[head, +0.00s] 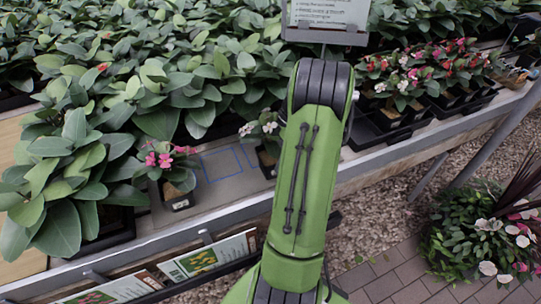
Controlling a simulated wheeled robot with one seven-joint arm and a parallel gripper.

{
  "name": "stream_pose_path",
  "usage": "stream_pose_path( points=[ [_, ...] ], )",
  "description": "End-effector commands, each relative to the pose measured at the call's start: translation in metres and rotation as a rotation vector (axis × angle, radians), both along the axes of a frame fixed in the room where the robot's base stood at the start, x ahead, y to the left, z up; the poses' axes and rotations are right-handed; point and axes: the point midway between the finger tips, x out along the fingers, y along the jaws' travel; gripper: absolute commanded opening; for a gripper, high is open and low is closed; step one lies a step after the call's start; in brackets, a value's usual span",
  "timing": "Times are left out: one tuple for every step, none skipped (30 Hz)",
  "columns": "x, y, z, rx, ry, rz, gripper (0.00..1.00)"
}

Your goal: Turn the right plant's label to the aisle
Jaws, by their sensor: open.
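Two small potted plants stand near the front edge of the bench. The left one has pink flowers (165,158) and a dark square pot (177,195) with a small pale mark low on its front. The right one has white flowers (268,127) and a dark pot (266,160), partly hidden behind my green arm. No label shows on its visible side. Blue square outlines (228,162) are marked on the bare bench between the two plants. My gripper is not visible; my arm crosses the middle of the view.
Large leafy plants (160,85) fill the bench behind and to the left. Black trays of mixed flowers (425,75) stand to the right. A sign (328,12) stands at the back. Printed cards (210,255) line the front rack. Gravel and a paved aisle (395,285) lie in front.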

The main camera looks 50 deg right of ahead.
Motion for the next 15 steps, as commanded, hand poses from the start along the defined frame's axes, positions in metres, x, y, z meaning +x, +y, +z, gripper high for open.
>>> stream_pose_path(
  points=[
    [-0.003,-0.006,0.02,-0.004,-0.003,-0.002,1.0],
    [-0.004,-0.009,0.029,-0.005,-0.003,-0.002,1.0],
    [-0.007,-0.013,0.04,-0.005,-0.004,-0.002,1.0],
    [-0.008,-0.016,0.048,-0.005,-0.004,-0.002,1.0],
    [-0.01,-0.019,0.056,-0.005,-0.003,-0.002,1.0],
    [-0.013,-0.023,0.067,-0.004,-0.003,-0.002,1.0],
    [-0.014,-0.025,0.075,-0.005,-0.004,-0.002,1.0],
    [-0.016,-0.028,0.083,-0.005,-0.003,-0.002,1.0],
    [-0.018,-0.031,0.093,-0.004,-0.003,-0.002,1.0],
    [-0.019,-0.034,0.099,-0.004,-0.003,-0.003,1.0],
    [-0.021,-0.036,0.104,-0.004,-0.002,-0.001,1.0],
    [-0.022,-0.038,0.111,-0.003,-0.003,-0.002,1.0],
    [-0.023,-0.04,0.115,-0.003,-0.002,-0.002,1.0],
    [-0.024,-0.041,0.118,-0.002,-0.002,-0.001,1.0],
    [-0.024,-0.042,0.121,-0.002,-0.003,0.0,1.0]
  ],
)
